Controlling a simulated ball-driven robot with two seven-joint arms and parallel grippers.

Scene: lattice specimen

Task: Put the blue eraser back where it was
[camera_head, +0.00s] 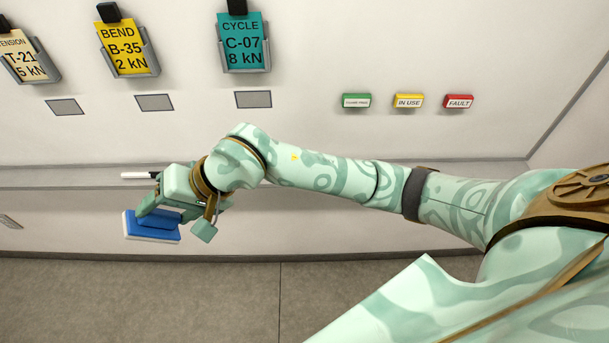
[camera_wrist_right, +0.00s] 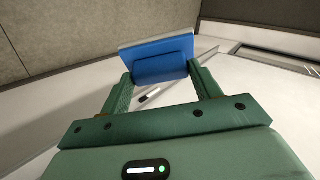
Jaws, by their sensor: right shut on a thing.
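The blue eraser (camera_head: 150,228), a flat block with a paler layer on one face, is held by my right gripper (camera_head: 165,217) in front of the wall ledge (camera_head: 60,178). In the right wrist view the eraser (camera_wrist_right: 160,62) sits between the two green fingertips (camera_wrist_right: 161,78), tilted a little. The gripper is shut on it. Part of the eraser is hidden behind the fingers in the head view. My left gripper is not in view.
A white marker (camera_head: 138,175) lies on the ledge just behind my right gripper; it also shows in the right wrist view (camera_wrist_right: 150,95). Yellow (camera_head: 127,48) and teal (camera_head: 243,42) cards hang in holders above. Green, yellow and red labels (camera_head: 408,100) are on the wall. The ledge's far left looks clear.

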